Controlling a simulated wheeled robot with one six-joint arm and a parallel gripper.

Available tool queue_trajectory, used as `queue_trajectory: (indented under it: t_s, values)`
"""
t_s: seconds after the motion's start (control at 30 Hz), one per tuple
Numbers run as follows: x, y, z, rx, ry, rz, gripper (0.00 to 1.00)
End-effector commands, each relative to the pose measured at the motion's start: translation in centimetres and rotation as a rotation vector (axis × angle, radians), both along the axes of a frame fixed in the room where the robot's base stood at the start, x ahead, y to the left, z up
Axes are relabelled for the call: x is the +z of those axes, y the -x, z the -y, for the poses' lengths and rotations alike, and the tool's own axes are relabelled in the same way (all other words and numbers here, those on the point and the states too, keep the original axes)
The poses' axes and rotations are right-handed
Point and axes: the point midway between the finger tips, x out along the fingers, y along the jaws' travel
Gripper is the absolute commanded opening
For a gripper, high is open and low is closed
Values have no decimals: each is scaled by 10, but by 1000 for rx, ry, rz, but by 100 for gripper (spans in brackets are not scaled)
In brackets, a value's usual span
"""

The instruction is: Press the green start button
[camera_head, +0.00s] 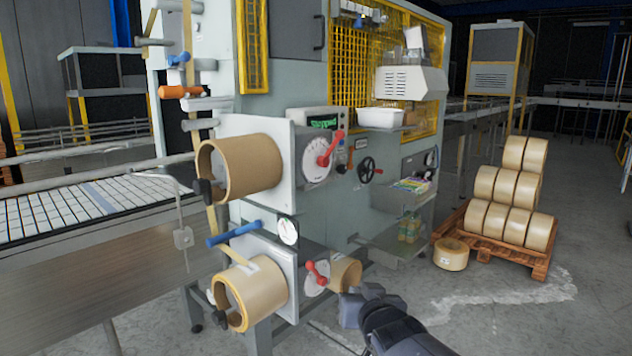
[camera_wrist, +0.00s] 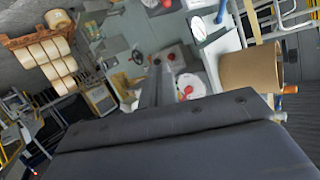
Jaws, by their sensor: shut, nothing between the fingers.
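The case packer (camera_head: 290,80) stands in the middle of the head view. Its small display (camera_head: 324,122) shows green lettering that seems to read "stopped". Below and right of it is a panel with small dark and red controls (camera_head: 341,168). I cannot pick out the green start button in either view; it is too small or hidden. My gripper (camera_head: 352,303) is low in front of the machine, below the panel and apart from it. In the wrist view its fingers (camera_wrist: 158,82) are together and empty, pointing toward the machine.
Two large tape rolls (camera_head: 262,165) (camera_head: 262,290) project from the machine's left side. A red-handled dial (camera_head: 318,160) and a black handwheel (camera_head: 367,170) flank the panel. A lower shelf (camera_head: 395,245) sticks out.

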Motion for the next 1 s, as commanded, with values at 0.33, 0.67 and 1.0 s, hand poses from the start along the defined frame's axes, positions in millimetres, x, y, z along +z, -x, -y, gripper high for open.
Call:
queue_trajectory:
  t_s: [0.33,0.67,1.0]
  values:
    - [115,-61,-61,283,-252,575,0]
    - [147,-57,-82,433,-345,733,0]
    - [148,-57,-82,432,-345,732,0]
